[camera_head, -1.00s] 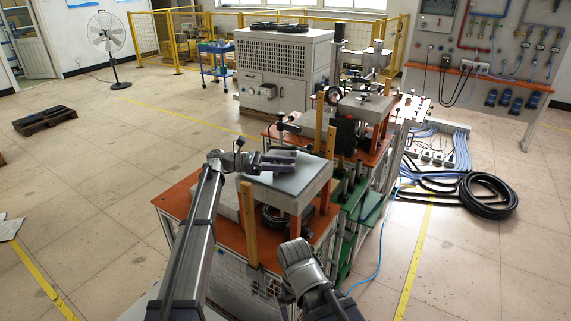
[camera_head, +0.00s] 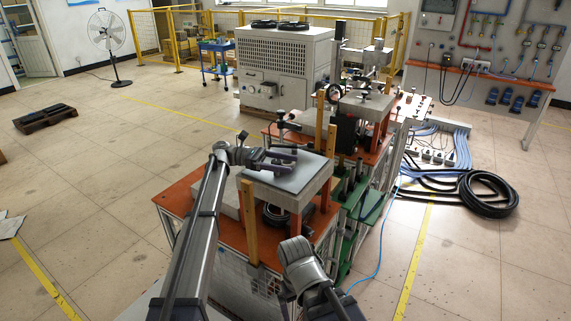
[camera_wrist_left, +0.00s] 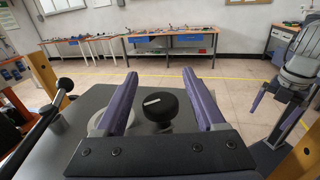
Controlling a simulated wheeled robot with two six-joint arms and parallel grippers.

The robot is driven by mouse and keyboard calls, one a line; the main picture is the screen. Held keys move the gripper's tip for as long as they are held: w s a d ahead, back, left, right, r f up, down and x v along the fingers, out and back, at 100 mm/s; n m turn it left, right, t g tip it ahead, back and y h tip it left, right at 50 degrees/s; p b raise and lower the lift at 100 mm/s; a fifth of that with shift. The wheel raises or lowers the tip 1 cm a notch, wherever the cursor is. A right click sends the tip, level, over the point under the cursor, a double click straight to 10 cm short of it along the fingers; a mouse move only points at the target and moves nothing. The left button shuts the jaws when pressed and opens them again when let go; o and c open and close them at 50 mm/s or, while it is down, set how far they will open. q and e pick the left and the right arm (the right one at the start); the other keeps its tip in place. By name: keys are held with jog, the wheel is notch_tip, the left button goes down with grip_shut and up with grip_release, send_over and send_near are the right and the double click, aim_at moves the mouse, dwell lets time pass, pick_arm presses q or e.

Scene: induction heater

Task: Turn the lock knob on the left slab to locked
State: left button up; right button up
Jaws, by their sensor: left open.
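The left slab (camera_head: 303,180) is a grey plate on orange legs, on an orange-topped table. Its lock knob (camera_wrist_left: 160,105) is round and black with a white mark, and shows in the left wrist view. My left gripper (camera_head: 284,157) is over the slab. In the left wrist view its purple fingers (camera_wrist_left: 160,76) are apart, one on each side of the knob, and I cannot tell whether they touch it. In the head view the knob is not clearly seen. My right gripper (camera_wrist_left: 272,112) is at the right of the left wrist view, its purple fingers apart, away from the knob.
A black-knobbed lever (camera_wrist_left: 62,90) stands at the slab's left edge in the left wrist view. A wooden post (camera_head: 248,225) rises by the slab's near side. A second slab (camera_head: 365,107) stands behind. A large grey machine (camera_head: 283,70) is farther back.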

pick_arm(q)
jog(key=v, duration=0.8)
jog(key=shift+d, duration=0.1)
jog(key=shift+s, duration=0.15)
